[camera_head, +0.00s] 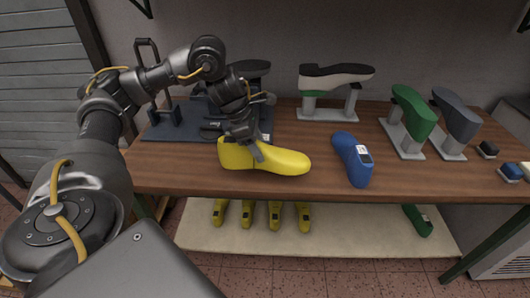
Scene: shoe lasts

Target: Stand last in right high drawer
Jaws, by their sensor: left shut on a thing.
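A yellow shoe last (280,161) is on or just above the front of the wooden table, its toe pointing right. My left gripper (248,149) is shut on the yellow last near its heel end, from above. The gripper hides part of the last's top. I cannot tell whether the last touches the table. No drawer shows clearly in this view. My right gripper is not in view.
Behind stand a white-and-black last (335,77), a green last (414,111) and a grey last (456,116) on stands. A dark base plate (170,132) lies at the back left. A lower shelf (350,238) holds several yellow lasts and a green one. The wooden table (300,191) has free room around the blue last.

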